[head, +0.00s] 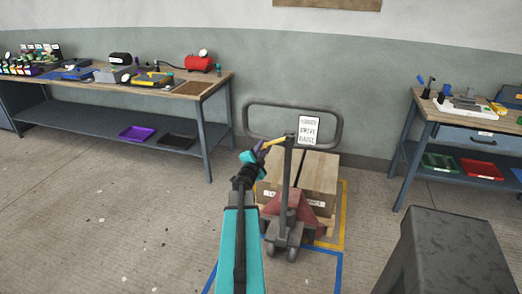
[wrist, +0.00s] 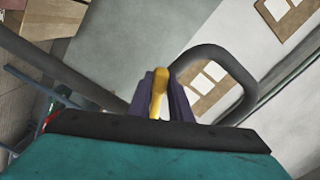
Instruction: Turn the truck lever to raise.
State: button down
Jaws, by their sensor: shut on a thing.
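The pallet truck (head: 289,215) stands ahead of me, with a grey loop handle (head: 337,125) at the top of its upright shaft. A yellow lever (head: 273,142) sticks out to the left from the shaft, just below the loop. My gripper (head: 258,148) is at the lever's left end, its purple fingers shut on it. In the wrist view the yellow lever (wrist: 158,92) stands between the two purple fingers (wrist: 160,100). A small white sign (head: 309,130) on the handle lists several words, the last seeming to read "raise".
Cardboard boxes (head: 318,175) sit on a pallet behind the truck, inside yellow and blue floor lines. A workbench (head: 222,88) with tools stands at the left, another (head: 425,107) at the right. A dark grey block (head: 450,250) fills the front right. Floor at the left is clear.

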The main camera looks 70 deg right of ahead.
jog(key=c, duration=1.6)
grip_release()
jog(key=shift+f, duration=0.15)
jog(key=shift+a, duration=0.2)
jog(key=a, duration=0.8)
jog(key=shift+s+a+r, duration=0.2)
jog(key=shift+s, duration=0.15)
jog(key=shift+p, duration=0.45)
jog(key=a+p, duration=0.1)
jog(key=p, duration=0.3)
jog(key=shift+a, duration=0.35)
